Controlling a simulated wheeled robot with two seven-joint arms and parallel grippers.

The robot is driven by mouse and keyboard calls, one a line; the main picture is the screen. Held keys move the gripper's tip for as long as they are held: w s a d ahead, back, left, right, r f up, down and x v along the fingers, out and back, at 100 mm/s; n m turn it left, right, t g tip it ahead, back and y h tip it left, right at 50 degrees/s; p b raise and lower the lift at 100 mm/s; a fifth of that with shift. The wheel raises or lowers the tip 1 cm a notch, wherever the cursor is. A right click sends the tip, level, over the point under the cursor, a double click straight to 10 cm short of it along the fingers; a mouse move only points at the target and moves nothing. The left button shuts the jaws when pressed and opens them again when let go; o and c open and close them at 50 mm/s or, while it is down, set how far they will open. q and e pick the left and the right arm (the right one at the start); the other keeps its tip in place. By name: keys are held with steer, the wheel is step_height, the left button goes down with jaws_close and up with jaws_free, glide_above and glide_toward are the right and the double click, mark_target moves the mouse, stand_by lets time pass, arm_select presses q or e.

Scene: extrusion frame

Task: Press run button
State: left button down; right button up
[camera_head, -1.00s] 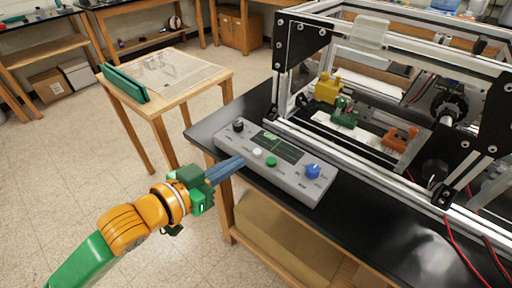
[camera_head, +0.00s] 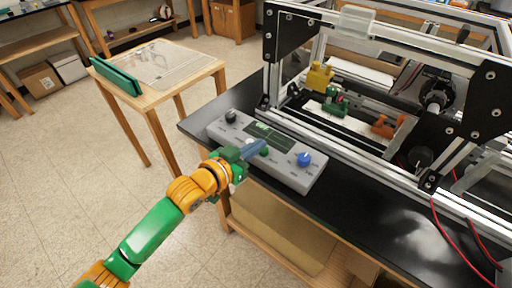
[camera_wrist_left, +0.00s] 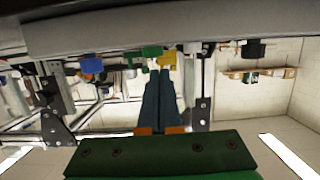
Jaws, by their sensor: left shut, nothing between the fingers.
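The labels are too small to read. My left gripper (camera_head: 262,145) is shut and empty, its blue fingertips over the box's front beside the green button. I cannot tell whether they touch it.
An aluminium extrusion frame (camera_head: 345,150) with black plates stands right behind the box, holding yellow, green and orange parts. Red wires (camera_head: 462,240) hang at the right. A wooden table (camera_head: 200,72) with a green-edged board stands at the left. Floor at the left is free.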

mark_target(260, 153)
arm_select(q)
steer(key=shift+s+a+f, duration=0.1)
steer(key=shift+f, duration=0.35)
step_height(260, 153, down, 2)
steer(key=shift+b, duration=0.4)
steer(key=shift+s, duration=0.1)
steer(key=shift+f, duration=0.1)
step_height(260, 153, up, 5)
steer(key=p, duration=0.5)
steer(key=b+v, duration=0.1)
steer(key=v, duration=0.8)
steer(key=shift+s+a+b, duration=0.2)
steer(key=shift+s+b, duration=0.1)
steer(key=shift+s, duration=0.05)
